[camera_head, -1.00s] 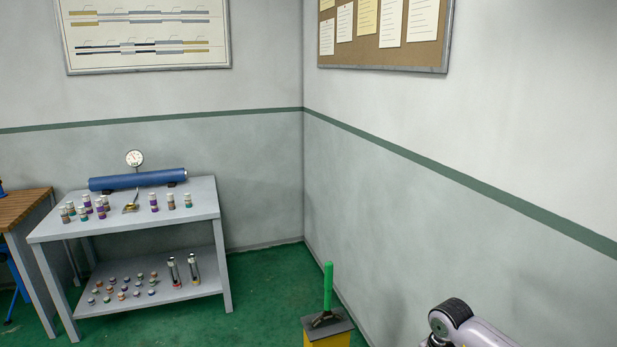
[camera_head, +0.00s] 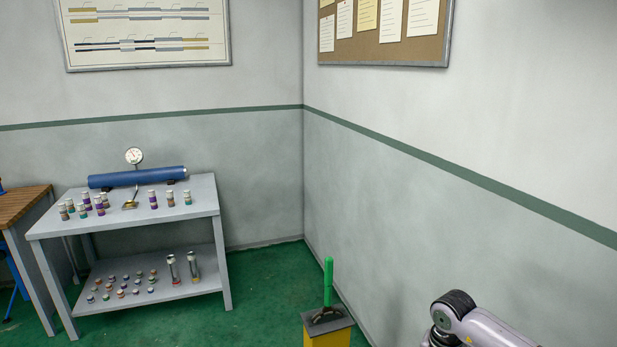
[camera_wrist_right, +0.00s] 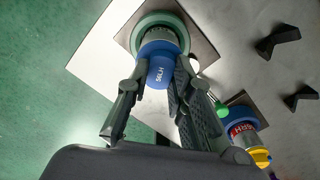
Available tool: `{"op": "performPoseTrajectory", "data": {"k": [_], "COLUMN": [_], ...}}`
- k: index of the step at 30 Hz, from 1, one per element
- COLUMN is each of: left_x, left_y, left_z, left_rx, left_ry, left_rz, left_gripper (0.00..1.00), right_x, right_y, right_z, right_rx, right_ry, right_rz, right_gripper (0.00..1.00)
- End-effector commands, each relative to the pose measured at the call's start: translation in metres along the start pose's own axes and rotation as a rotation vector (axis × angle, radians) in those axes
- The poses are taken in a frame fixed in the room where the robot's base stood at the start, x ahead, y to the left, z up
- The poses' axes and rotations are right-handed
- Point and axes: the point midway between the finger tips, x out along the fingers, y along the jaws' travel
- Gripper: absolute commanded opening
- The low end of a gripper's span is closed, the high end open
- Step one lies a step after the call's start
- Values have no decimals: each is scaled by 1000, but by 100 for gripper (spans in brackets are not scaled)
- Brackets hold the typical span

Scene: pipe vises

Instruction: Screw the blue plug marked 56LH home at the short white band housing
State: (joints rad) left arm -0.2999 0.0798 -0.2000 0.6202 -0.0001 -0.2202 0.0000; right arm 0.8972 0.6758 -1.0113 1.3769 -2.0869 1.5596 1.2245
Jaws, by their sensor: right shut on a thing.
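In the right wrist view a blue plug (camera_wrist_right: 160,66) with white lettering, which looks like 56LH, sits between the fingers of my right gripper (camera_wrist_right: 156,84). The gripper is shut on it. The plug's far end meets a grey ribbed collar inside a green ring (camera_wrist_right: 145,24) on a square dark plate. How deep the plug sits in it cannot be told. No short white band can be made out there. My left gripper is in neither view.
Beside it in the wrist view stands another fitting (camera_wrist_right: 241,128) with blue, red and yellow parts. Two black brackets (camera_wrist_right: 278,40) lie on the grey surface. The head view shows a grey shelf table (camera_head: 207,207) with many small plugs and a yellow stand (camera_head: 328,337) with a green rod.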

Motion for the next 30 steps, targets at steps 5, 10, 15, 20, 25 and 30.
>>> {"op": "performPoseTrajectory", "data": {"k": [5, 10, 15, 20, 25, 30], "left_x": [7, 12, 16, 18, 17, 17], "left_y": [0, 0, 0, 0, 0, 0], "left_z": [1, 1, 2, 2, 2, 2], "left_rx": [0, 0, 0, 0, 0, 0], "left_ry": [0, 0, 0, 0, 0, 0], "left_rz": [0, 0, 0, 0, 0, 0], "left_gripper": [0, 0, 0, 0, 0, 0], "right_x": [0, 0, 0, -1, -1, -1], "right_y": [0, 0, 1, 1, 0, 1], "right_z": [2, 2, 2, 1, 1, 1], "right_rx": [-96, -187, -272, -311, -314, -313], "right_ry": [-5, -5, -5, -5, -5, -5], "right_rz": [2, 3, 2, 2, 2, 2], "right_gripper": [0, 0, 0, 0, 0, 0]}}
